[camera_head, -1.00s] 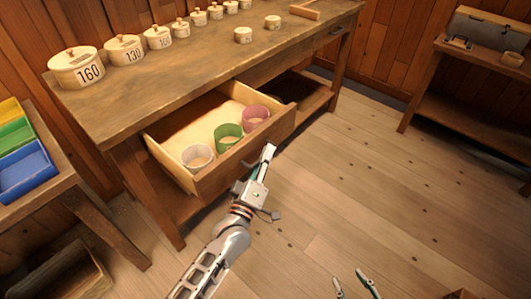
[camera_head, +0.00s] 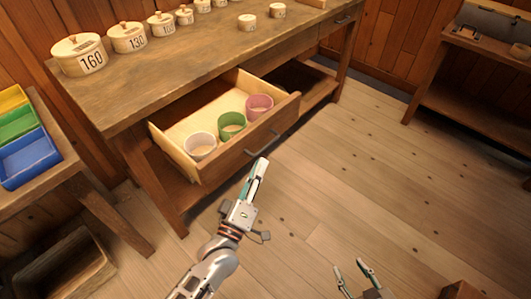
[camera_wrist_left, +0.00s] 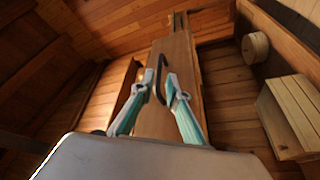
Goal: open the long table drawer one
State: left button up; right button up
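The long table drawer (camera_head: 222,157) is pulled well out from under the long table's left part. Its brown front carries a dark bar handle (camera_head: 262,143). White, green and pink round pots stand inside along the front. My left gripper (camera_head: 258,181) is just in front of the drawer front, below the handle and apart from it. In the left wrist view the left fingers (camera_wrist_left: 157,92) are spread, with the dark handle (camera_wrist_left: 158,76) showing beyond and between them. My right gripper (camera_head: 356,269) is low in the head view, fingers apart and empty, over the floor.
The table top (camera_head: 190,75) bears several numbered lidded pots, such as the 160 pot (camera_head: 80,57). A side table with coloured trays (camera_head: 24,145) is at left. A shelf bench (camera_head: 470,105) is at far right. The floor (camera_head: 380,180) between is mostly clear.

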pick_arm(q)
jog(key=shift+v, duration=1.65)
jog(key=s+a+f+m+g+y+p, duration=0.2)
jog(key=s+a+f+m+g+p, duration=0.1)
jog(key=s, duration=0.6)
jog(key=s+a+f+m+g+y+p, duration=0.1)
jog(key=s+a+f+m+g+p, duration=0.2)
jog(key=s+a+f+m+g, duration=0.3)
jog(key=s+a+f+m, duration=0.1)
jog(key=s+a+m, duration=0.2)
jog(key=a, duration=0.1)
jog(key=shift+s+a+f+m+y, duration=0.3)
jog(key=shift+a+f+y, duration=0.05)
jog(key=shift+f+y, duration=0.05)
pick_arm(e)
jog(key=shift+m, duration=0.3)
jog(key=r, duration=0.1)
jog(key=a+r, duration=0.1)
jog(key=r, duration=0.2)
jog(key=shift+s+a+r, duration=0.1)
jog(key=shift+s+a, duration=0.1)
jog(key=shift+s, duration=0.15)
jog(key=shift+w+r, duration=0.25)
jog(key=shift+r, duration=0.1)
jog(key=shift+s+f, duration=0.1)
jog(key=shift+f, duration=0.1)
